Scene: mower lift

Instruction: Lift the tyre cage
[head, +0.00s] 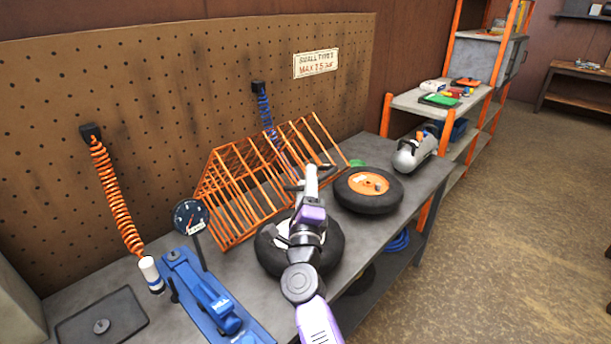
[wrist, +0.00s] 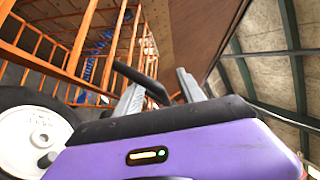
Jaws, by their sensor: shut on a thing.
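The tyre cage (head: 232,190) is an orange wire frame on the workbench against the pegboard. Its bars (wrist: 65,65) fill the upper left of the wrist view. My gripper (head: 308,181) is at the cage's front right side, above a black tyre with a white hub (head: 265,250). In the wrist view my gripper (wrist: 158,88) is shut on a short dark handle bar (wrist: 138,78) beside the orange bars. Where the handle joins the cage is hard to make out. My arm hides part of the tyre and the cage's lower front.
A tyre with an orange hub (head: 369,190) lies right of my gripper, with a grey tank (head: 412,155) beyond. A gauge (head: 190,216) and a blue tool (head: 212,300) stand at front left. Orange (head: 115,200) and blue coiled hoses hang from the pegboard.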

